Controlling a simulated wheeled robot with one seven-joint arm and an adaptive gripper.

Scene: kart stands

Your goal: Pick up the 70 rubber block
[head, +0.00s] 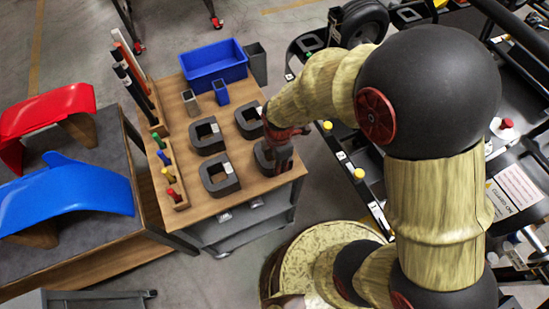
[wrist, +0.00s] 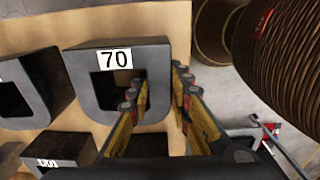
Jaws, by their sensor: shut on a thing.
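The 70 rubber block (wrist: 118,57) is a dark, squared ring with a white label reading 70. It is at the near right corner of the wooden cart top, where my arm partly hides it in the head view (head: 262,160). My gripper (wrist: 158,82) is shut on the block's right wall, one finger inside the opening and one outside. In the head view my gripper (head: 279,150) is over that corner. I cannot tell whether the block's underside touches the wood.
Similar dark blocks stand close by: near left (head: 219,178), far left (head: 207,137) and far right (head: 249,121). A blue bin (head: 214,65), a small blue cup (head: 221,92) and a tool rack (head: 167,170) share the cart top (head: 236,199). A kart is at right.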

